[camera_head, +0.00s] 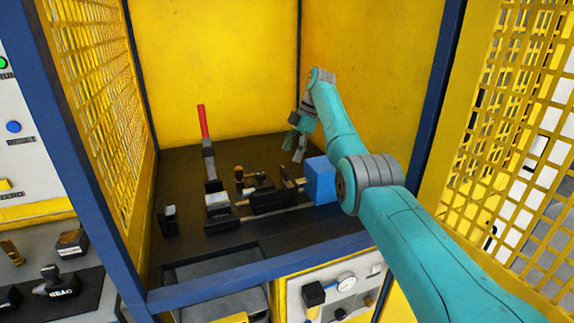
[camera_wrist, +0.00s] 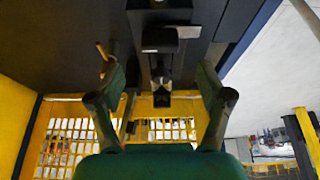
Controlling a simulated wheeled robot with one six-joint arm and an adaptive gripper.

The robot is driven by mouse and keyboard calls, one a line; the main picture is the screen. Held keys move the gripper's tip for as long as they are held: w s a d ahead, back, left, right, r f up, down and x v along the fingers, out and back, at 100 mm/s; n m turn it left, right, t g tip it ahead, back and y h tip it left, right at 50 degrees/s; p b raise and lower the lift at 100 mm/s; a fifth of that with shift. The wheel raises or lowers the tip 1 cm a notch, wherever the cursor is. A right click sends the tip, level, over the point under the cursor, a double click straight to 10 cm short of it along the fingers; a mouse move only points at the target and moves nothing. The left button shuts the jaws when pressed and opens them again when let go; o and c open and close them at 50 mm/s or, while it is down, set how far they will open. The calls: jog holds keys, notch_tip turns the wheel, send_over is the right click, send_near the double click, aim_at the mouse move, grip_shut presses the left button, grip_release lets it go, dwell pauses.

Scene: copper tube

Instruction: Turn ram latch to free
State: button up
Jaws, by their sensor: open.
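A dark bench fixture (camera_head: 270,199) lies across the middle of the black bench in the head view, with a rod along its front. A small upright orange-brown handle (camera_head: 239,174) stands at its back left. I cannot tell for certain which part is the ram latch. My gripper (camera_head: 296,150) hangs above the bench, behind the blue block (camera_head: 319,180), open and apart from the fixture. In the wrist view my gripper (camera_wrist: 161,74) has its fingers spread, with a dark cylindrical part (camera_wrist: 161,76) showing between them and a brass-coloured pin (camera_wrist: 102,52) near the left finger.
A red-handled lever (camera_head: 203,122) rises at the back left of the bench (camera_head: 180,150). A small black block (camera_head: 168,221) stands at the left. Yellow mesh walls (camera_head: 100,85) and blue posts enclose the sides.

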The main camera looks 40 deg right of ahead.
jog(key=shift+v, duration=2.45)
